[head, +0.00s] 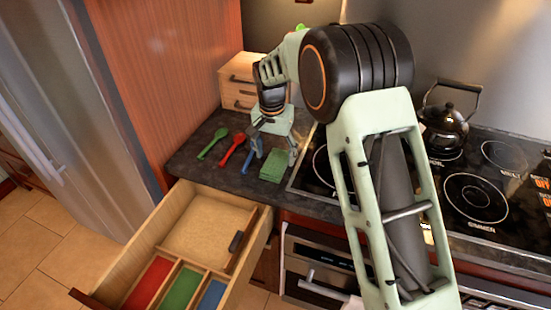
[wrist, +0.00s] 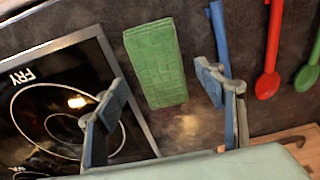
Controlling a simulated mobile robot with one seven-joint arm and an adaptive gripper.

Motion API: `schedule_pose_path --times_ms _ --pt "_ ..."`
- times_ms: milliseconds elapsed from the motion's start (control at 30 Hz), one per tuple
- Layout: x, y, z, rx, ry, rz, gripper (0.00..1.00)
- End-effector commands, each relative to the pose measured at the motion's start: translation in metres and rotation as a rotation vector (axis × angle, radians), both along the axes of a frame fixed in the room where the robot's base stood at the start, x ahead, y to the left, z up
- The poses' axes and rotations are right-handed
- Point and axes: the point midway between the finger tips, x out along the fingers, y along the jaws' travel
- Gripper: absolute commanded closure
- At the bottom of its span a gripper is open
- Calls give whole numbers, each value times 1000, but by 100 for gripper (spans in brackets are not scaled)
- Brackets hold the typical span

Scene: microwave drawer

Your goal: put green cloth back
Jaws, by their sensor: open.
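A folded green cloth (head: 274,166) lies flat on the dark countertop, beside the left edge of the stove. In the wrist view the green cloth (wrist: 155,63) lies ahead of my fingers, roughly between their lines. My gripper (head: 272,150) is above the counter close to the cloth. In the wrist view my gripper (wrist: 165,100) is open, its blue-padded fingers apart with nothing between them. An open wooden drawer (head: 123,262) below the counter has a large bare compartment and smaller red, green and blue lined compartments.
A green spoon (head: 212,145), a red spoon (head: 232,150) and a blue utensil (head: 249,161) lie left of the cloth. A small wooden chest (head: 238,82) stands at the back. The stove (head: 474,196) with a kettle (head: 445,122) is at right.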

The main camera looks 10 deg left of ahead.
Motion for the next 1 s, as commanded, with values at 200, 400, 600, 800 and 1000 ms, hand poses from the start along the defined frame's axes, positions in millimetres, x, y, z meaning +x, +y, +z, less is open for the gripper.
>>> schedule_pose_path --times_ms 200,400,600,800,1000 --pt "-5 1 49 2 -4 0 36" --pt "-10 2 84 2 -2 0 36" --pt "-12 2 99 0 0 1 36" --pt "-13 2 100 0 0 1 36" --pt "-12 2 100 0 0 0 36"
